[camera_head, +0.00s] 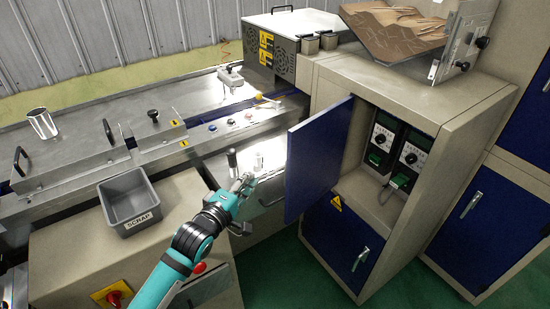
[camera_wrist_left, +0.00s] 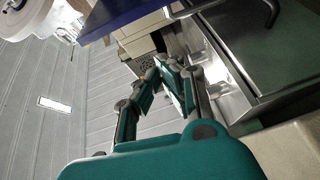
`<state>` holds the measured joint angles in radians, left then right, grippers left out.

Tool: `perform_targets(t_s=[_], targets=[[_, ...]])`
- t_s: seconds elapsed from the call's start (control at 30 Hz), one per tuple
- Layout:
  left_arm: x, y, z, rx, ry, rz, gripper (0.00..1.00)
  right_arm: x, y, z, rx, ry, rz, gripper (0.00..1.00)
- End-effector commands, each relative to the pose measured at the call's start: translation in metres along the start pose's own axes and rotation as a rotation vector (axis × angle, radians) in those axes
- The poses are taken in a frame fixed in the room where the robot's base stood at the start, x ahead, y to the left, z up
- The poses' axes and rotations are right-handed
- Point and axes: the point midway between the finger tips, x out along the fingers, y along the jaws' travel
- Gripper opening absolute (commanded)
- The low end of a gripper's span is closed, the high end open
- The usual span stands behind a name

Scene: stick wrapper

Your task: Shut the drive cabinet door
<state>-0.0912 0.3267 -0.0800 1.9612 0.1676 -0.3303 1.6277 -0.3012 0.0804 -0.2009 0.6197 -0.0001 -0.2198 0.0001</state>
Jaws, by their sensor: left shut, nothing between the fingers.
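The drive cabinet (camera_head: 425,105) is beige and stands right of centre in the head view. Its blue door (camera_head: 314,160) stands wide open, swung out toward the left, so the drive units (camera_head: 383,140) inside show. My left gripper (camera_head: 246,180) is left of the door, apart from it in the picture, shut and empty. The left wrist view shows the same gripper (camera_wrist_left: 172,72) with its fingers together, and a blue panel edge (camera_wrist_left: 115,14), probably the door, at the top. My right gripper is not in view.
A grey scrap bin (camera_head: 129,202) stands on a beige housing left of my arm. A lower blue door (camera_head: 340,240) is shut below the opening. A metal machine bed (camera_head: 210,105) with knobs and handles lies behind my gripper. Green floor (camera_head: 290,275) is clear in front.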

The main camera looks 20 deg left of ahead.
Motion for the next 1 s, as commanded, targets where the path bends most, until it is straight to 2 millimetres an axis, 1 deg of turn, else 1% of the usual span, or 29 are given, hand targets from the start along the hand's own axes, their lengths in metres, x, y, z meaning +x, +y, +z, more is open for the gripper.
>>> perform_targets(t_s=[0.03,0.1,0.27,0.37,0.6,0.67,0.8,0.9,1.0], targets=[[0.005,0.007,-0.004,-0.041,0.001,0.033,0.0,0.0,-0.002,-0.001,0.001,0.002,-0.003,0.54],[0.009,0.014,-0.007,-0.083,0.001,0.063,0.0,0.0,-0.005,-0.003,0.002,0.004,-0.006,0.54],[0.026,0.019,-0.009,-0.101,0.001,0.078,0.0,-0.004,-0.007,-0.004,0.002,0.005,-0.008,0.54],[0.045,0.021,-0.009,-0.101,0.001,0.077,0.0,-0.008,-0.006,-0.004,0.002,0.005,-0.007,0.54],[0.097,0.025,-0.009,-0.098,0.001,0.074,0.0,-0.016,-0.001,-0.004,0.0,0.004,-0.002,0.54],[0.108,0.026,-0.009,-0.098,0.0,0.074,0.0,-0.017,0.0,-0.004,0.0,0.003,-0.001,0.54],[0.1,0.026,0.013,-0.104,-0.002,0.071,0.0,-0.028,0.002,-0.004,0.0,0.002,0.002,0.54],[0.097,0.027,0.022,-0.101,-0.001,0.072,0.0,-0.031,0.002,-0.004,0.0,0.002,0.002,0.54],[0.095,0.026,0.027,-0.099,0.0,0.072,0.0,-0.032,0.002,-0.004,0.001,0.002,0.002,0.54]])
